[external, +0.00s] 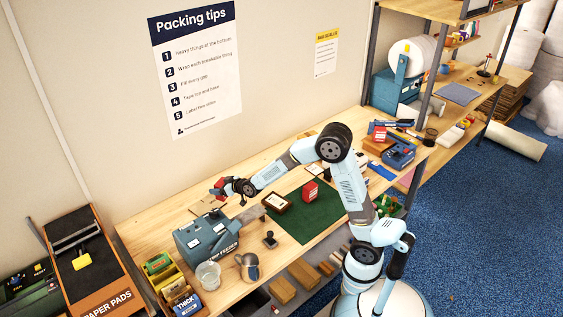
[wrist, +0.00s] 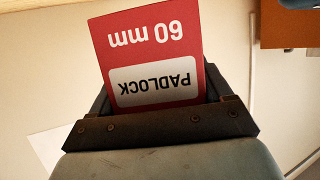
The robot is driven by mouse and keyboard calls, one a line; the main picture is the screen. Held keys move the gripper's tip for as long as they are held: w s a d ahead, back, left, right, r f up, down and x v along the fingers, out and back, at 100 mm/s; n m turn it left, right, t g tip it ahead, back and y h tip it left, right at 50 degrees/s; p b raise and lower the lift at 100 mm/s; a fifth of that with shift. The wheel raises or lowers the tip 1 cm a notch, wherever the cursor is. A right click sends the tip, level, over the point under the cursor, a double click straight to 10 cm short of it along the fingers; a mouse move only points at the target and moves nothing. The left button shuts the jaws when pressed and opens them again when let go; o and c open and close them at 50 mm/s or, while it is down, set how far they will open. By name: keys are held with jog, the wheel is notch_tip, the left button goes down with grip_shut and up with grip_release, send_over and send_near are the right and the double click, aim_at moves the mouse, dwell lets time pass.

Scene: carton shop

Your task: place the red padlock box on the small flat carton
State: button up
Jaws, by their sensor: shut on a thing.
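In the external view the red padlock box (external: 218,184) is small, at the tip of my gripper (external: 225,187), which reaches left over the bench. A flat brown piece (external: 207,204), which looks like the small flat carton, lies on the bench just below and left of my gripper. The box appears above it and apart from it; the exact gap cannot be told.
A blue-grey machine (external: 207,238) stands in front of the flat brown piece. The wall is close behind. Bare wood (external: 160,229) shows at the left.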

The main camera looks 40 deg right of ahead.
jog(key=shift+w+a+f, duration=0.75)
jog(key=shift+w+f, duration=0.85)
jog(key=shift+w, duration=0.3)
jog(key=shift+w+a+f, duration=0.7)
jog(key=shift+w+f, duration=0.85)
jog(key=shift+w, duration=0.4)
jog(key=shift+w+a+f, duration=0.75)
jog(key=shift+w+f, duration=0.85)
jog(key=shift+w, duration=0.3)
notch_tip(320, 180, down, 3)
jog(key=shift+r, duration=0.1)
jog(key=o, duration=1.2)
jog(key=shift+c, duration=0.2)
